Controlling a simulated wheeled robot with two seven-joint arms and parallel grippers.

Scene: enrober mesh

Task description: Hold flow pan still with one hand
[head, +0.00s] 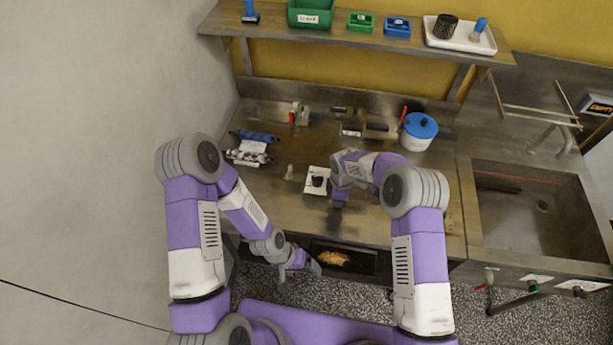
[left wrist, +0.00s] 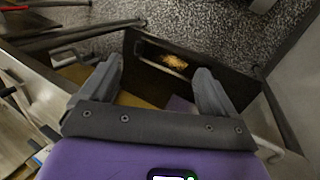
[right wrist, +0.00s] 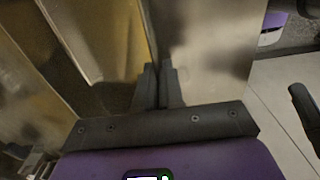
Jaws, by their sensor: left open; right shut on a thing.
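I cannot say for sure which thing is the flow pan. A dark open tray (left wrist: 140,48) with an orange-brown lump (left wrist: 175,63) in it shows beyond my left fingers in the left wrist view. The lump also shows below the bench front in the head view (head: 332,258). My left gripper (left wrist: 158,66) is open and empty, beside the tray in the head view (head: 302,270). My right gripper (right wrist: 159,66) is shut on a thin thing at a steel surface, mostly hidden by the fingers. In the head view it is low over the bench (head: 339,197).
The steel bench (head: 270,205) carries a small dark cup (head: 318,180) on a white pad and a blue-lidded pot (head: 419,130). A sink (head: 530,215) lies to the right. A shelf (head: 345,42) with bins runs above. Speckled floor (head: 350,305) is free in front.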

